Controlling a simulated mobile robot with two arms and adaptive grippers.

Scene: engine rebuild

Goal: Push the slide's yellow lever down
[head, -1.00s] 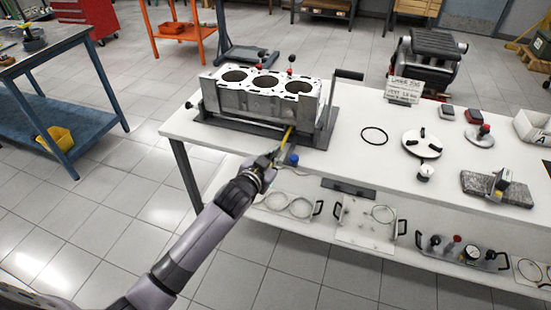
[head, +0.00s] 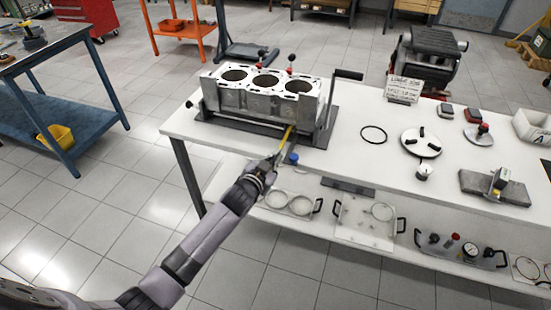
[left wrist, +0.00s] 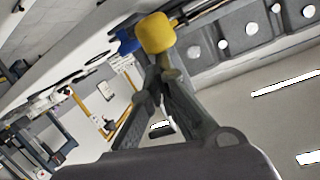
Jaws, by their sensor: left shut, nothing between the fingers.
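The yellow lever (head: 287,134) stands tilted at the front of the slide fixture (head: 250,129), below the engine block (head: 262,98). My left gripper (head: 277,157) is shut and empty, with its fingertips close by the lever's lower part. In the left wrist view the lever's yellow knob (left wrist: 156,33) is just beyond the closed fingertips (left wrist: 160,75). I cannot tell whether they touch. My right gripper is in neither view.
A blue knob (head: 293,158) sits just right of the fingers on the white workbench (head: 340,140). A black crank handle (head: 348,75) juts from the fixture's right side. A black ring (head: 373,134) lies farther right. The lower shelf holds several plates with handles.

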